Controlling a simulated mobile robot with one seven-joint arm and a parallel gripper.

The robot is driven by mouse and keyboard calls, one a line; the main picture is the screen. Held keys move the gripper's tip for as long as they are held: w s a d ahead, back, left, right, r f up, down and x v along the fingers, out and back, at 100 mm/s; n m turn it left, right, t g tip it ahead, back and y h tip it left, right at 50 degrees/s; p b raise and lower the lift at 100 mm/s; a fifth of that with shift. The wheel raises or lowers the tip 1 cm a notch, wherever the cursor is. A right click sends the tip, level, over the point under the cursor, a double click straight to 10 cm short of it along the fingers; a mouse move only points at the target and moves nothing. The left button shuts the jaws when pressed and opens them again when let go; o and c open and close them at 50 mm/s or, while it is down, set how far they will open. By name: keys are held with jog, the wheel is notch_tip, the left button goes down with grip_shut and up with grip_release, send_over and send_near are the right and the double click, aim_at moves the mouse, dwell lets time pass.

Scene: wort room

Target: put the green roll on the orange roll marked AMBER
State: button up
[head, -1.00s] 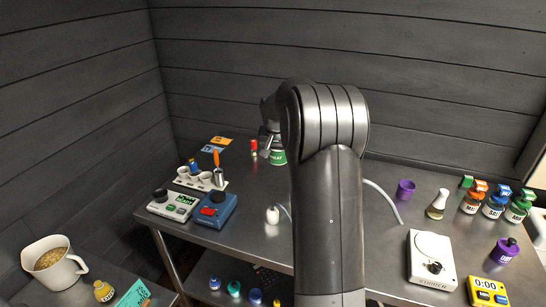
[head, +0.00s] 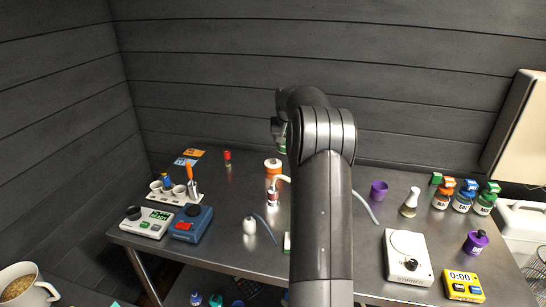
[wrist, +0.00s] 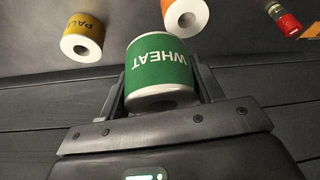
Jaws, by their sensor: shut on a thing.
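The green roll marked WHEAT (wrist: 160,65) is between the fingers of my gripper (wrist: 162,88) in the wrist view, its lettering upside down there. In the head view my gripper (head: 279,135) is high above the back of the table, mostly hidden by my arm, with a sliver of green showing. An orange roll (head: 272,164) with a white core stands on the table below it. An orange roll also shows at the top of the wrist view (wrist: 171,15); its marking cannot be read. A gold roll (wrist: 78,30), lettering starting "PAL", lies left of it.
A red-capped vial (head: 227,156) stands left of the orange roll, and a small bottle with a red label (head: 273,194) in front of it. A purple cup (head: 378,190), a flask (head: 410,202) and a white stirrer (head: 405,255) stand to the right.

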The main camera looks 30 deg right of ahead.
send_over(273, 161)
jog(key=s, duration=0.1)
jog(key=f, duration=0.3)
jog(key=shift+a, duration=0.25)
jog(key=shift+f, duration=2.1)
jog(key=o, duration=1)
jog(key=shift+f, duration=0.15)
jog(key=shift+o, duration=0.2)
